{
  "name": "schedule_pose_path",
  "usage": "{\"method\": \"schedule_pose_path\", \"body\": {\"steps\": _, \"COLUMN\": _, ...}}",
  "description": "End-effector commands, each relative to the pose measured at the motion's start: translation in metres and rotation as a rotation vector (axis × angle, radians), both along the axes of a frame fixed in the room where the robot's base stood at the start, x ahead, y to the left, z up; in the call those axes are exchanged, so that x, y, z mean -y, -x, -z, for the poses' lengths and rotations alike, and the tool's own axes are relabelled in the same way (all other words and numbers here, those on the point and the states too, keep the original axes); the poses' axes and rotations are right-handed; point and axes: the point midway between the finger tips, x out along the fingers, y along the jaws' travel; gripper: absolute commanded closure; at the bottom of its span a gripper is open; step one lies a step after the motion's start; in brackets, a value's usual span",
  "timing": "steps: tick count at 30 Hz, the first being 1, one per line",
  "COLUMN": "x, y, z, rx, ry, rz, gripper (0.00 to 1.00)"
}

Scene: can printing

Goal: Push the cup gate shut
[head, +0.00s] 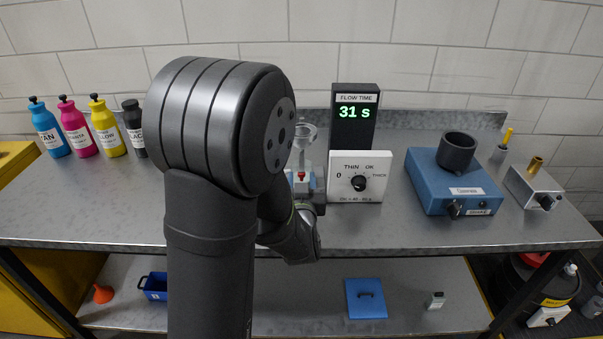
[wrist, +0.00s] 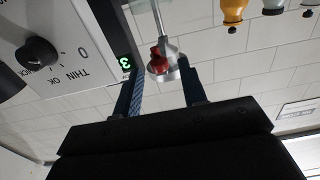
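The flow cup (head: 306,137) stands at the back middle of the bench, clear and partly hidden by my arm. Below it a small red piece (head: 301,176), which looks like the cup gate, shows beside my arm. In the wrist view the red piece (wrist: 158,58) sits at the silver underside of the cup, between and just beyond my fingertips. My gripper (wrist: 163,80) is open, its two blue-grey fingers apart with nothing held. Contact with the gate cannot be told, nor can its exact position.
A black FLOW TIME display (head: 355,115) reads 31 s. In front of it is a white THIN/OK/THICK dial box (head: 358,190), close to my gripper's right. A blue machine (head: 455,190) stands further right. Several ink bottles (head: 103,130) stand left. The bench front (head: 400,235) is clear.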

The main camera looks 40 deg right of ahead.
Motion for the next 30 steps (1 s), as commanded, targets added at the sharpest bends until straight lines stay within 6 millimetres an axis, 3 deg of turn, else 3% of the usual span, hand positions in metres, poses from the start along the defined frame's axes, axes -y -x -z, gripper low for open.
{"method": "schedule_pose_path", "body": {"steps": 6, "x": 0.019, "y": -0.019, "z": 0.000, "rx": 0.000, "ry": 0.000, "rz": -0.001, "gripper": 0.62}}
{"method": "schedule_pose_path", "body": {"steps": 17, "x": 0.023, "y": -0.023, "z": 0.000, "rx": 0.000, "ry": 0.000, "rz": 0.000, "gripper": 0.62}}
{"method": "schedule_pose_path", "body": {"steps": 24, "x": 0.023, "y": -0.023, "z": 0.000, "rx": 0.000, "ry": 0.000, "rz": 0.000, "gripper": 1.00}}
{"method": "schedule_pose_path", "body": {"steps": 30, "x": 0.025, "y": -0.025, "z": 0.000, "rx": 0.000, "ry": 0.000, "rz": 0.000, "gripper": 1.00}}
